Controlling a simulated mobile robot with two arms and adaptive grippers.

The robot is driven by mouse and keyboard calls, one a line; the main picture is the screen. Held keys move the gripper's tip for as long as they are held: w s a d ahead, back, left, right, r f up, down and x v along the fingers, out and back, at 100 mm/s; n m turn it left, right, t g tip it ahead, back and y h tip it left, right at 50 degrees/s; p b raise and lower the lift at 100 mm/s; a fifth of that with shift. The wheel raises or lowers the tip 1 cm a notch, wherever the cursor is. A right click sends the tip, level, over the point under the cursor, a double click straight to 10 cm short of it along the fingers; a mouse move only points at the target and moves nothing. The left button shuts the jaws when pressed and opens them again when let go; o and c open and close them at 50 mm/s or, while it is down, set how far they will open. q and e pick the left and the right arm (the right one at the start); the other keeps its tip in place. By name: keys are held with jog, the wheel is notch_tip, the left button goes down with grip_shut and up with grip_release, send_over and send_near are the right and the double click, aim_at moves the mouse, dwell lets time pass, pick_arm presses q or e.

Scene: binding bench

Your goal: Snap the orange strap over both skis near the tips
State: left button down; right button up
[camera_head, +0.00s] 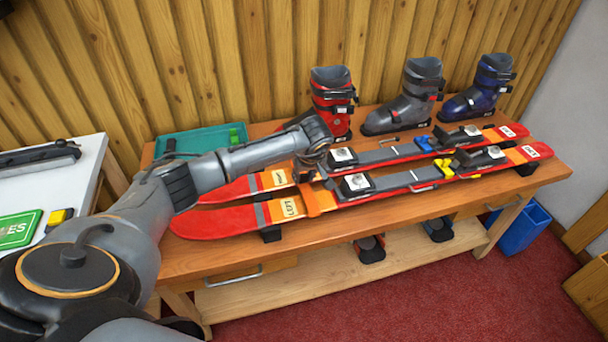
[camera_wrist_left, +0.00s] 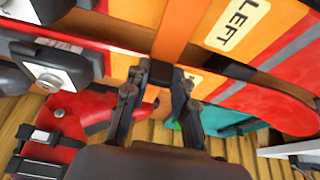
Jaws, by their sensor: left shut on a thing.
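Two red and orange skis lie side by side on the wooden bench, tips to the left: the near ski (camera_head: 220,221) has a LEFT label, and the far ski (camera_head: 232,188) is partly covered by my arm. The orange strap (camera_head: 317,201) crosses the near ski just right of its label. It also shows in the left wrist view (camera_wrist_left: 178,28), running down to the fingers. My left gripper (camera_head: 308,166) is over the far ski, shut on the strap's far part; in the left wrist view its fingers (camera_wrist_left: 158,78) are close together there. The strap's end is hidden by the fingers.
Red, grey (camera_head: 405,98) and blue boots stand along the back of the bench (camera_head: 400,236). A teal tray (camera_head: 205,142) lies at the back left. Yellow (camera_head: 443,168) and blue clamps sit on the skis further right. A white table (camera_head: 75,178) stands left.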

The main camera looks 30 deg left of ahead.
aim_at(304, 176)
pick_arm(q)
jog(key=shift+f+b, duration=0.6)
jog(key=shift+f, duration=0.2)
jog(key=c, duration=0.5)
grip_release()
jog(key=shift+r, duration=0.1)
jog(key=shift+r+p, duration=3.35)
jog(key=shift+r, duration=1.65)
